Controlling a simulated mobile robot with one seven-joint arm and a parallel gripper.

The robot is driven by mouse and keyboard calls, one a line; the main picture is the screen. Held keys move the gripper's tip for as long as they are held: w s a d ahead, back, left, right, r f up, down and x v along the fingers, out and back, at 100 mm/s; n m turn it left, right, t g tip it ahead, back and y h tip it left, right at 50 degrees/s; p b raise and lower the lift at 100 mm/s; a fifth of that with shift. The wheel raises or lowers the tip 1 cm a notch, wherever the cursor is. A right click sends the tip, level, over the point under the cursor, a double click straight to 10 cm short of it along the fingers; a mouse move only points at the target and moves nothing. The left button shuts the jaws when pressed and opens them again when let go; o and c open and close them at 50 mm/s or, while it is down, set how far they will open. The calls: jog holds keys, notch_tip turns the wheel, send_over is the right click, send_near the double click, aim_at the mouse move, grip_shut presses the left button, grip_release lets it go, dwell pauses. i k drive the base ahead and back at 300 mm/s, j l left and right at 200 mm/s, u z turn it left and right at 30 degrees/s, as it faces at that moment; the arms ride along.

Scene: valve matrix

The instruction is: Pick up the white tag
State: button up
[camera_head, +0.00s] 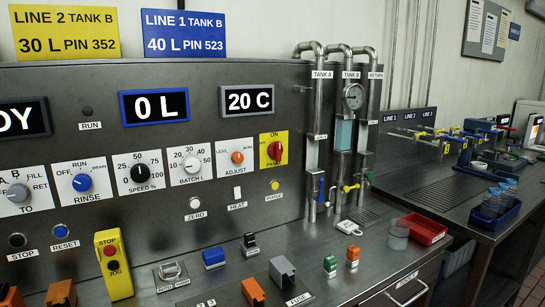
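A small white tag (348,227) lies flat on the steel counter, just in front of the vertical pipes. It appears to have a dark mark or hole on it, too small to make out. Nothing touches it from above. My gripper is not in this view.
Pipes with a gauge (354,96) and small valve handles rise behind the tag. A clear cup (397,235) and red tray (424,229) stand to its right. Green (330,265) and orange (353,253) blocks sit in front. A yellow stop/jog box (113,264) stands at left.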

aim_at(347, 227)
jog(key=i+l, duration=0.2)
jog(key=l, duration=0.2)
jog(key=i+l+z, duration=0.1)
jog(key=l, duration=0.25)
jog(key=i+l, duration=0.25)
jog(key=i, duration=0.15)
jog(key=i+l+z, duration=0.1)
jog(key=i, duration=0.85)
